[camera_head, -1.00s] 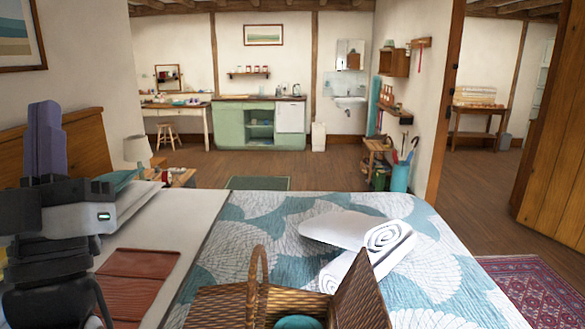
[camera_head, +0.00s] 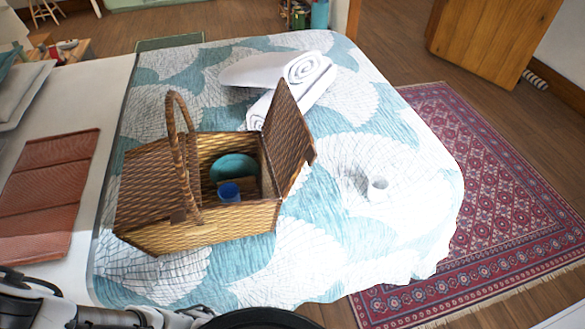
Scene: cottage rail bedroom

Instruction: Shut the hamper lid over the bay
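The wicker hamper (camera_head: 225,223) stands on the bed with its upright handle (camera_head: 181,150) across the middle. Its right lid (camera_head: 286,130) is raised and leans outward, so the right bay is open. A teal round thing (camera_head: 234,168) and a blue cup (camera_head: 229,192) sit in that bay. The left lid (camera_head: 150,185) lies shut over the left side. Parts of my arm show at the bottom left edge, clear of the hamper. My gripper's fingers are not in view.
Rolled white towels (camera_head: 290,80) lie just behind the raised lid. A small white cup or roll (camera_head: 377,188) stands on the quilt to the right. A folded rust-coloured cloth (camera_head: 48,185) lies on the left. A red patterned rug (camera_head: 490,200) covers the floor right of the bed.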

